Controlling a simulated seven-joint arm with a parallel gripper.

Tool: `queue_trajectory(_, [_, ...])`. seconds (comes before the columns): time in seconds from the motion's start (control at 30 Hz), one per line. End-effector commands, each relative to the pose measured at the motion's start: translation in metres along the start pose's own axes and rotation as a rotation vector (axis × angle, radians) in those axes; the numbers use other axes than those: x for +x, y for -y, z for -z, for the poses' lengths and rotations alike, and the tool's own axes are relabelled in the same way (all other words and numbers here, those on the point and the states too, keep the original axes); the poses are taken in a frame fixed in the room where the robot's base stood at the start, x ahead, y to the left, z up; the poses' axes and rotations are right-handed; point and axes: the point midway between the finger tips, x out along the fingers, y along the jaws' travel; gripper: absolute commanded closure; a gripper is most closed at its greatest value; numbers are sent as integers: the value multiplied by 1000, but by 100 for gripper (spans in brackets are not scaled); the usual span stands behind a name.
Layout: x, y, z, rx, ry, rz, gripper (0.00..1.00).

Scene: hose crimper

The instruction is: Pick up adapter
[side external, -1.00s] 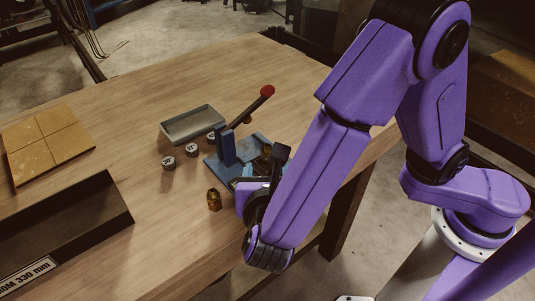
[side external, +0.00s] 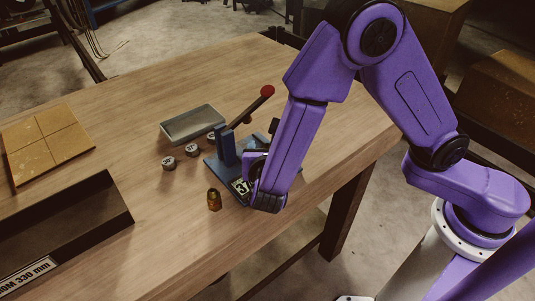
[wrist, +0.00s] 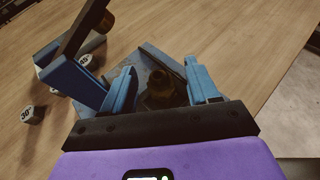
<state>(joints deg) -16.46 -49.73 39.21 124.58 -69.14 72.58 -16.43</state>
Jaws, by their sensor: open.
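Two brass fittings are in view, and I cannot tell for sure which is the adapter. One brass fitting (side external: 214,200) stands on the table in front of the blue crimper (side external: 228,150). Another dark brass fitting (wrist: 161,86) shows in the wrist view on the crimper's base plate. My gripper (wrist: 160,84) is open, with its blue fingers on either side of this second fitting; contact is not visible. In the side view my arm hides the fingertips and this fitting. The crimper's lever with a red knob (side external: 267,91) tilts up to the right.
Several small grey numbered caps (side external: 168,163) stand left of the crimper. A grey metal tray (side external: 192,124) lies behind them. A dark long box (side external: 62,238) and a tan tile board (side external: 48,143) are at the left. The table's front right is clear.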

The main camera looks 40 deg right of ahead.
Motion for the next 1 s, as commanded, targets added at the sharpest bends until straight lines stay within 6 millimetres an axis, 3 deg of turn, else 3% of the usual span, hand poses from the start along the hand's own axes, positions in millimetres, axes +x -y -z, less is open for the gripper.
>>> queue_trajectory(0.23, [1,0,0,1,0,0,44])
queue_trajectory(0.4, [1,0,0,1,-1,0,98])
queue_trajectory(0.77, [0,0,-2,1,0,-1,100])
queue_trajectory(1.0, [-6,-1,-16,4,-1,-3,100])
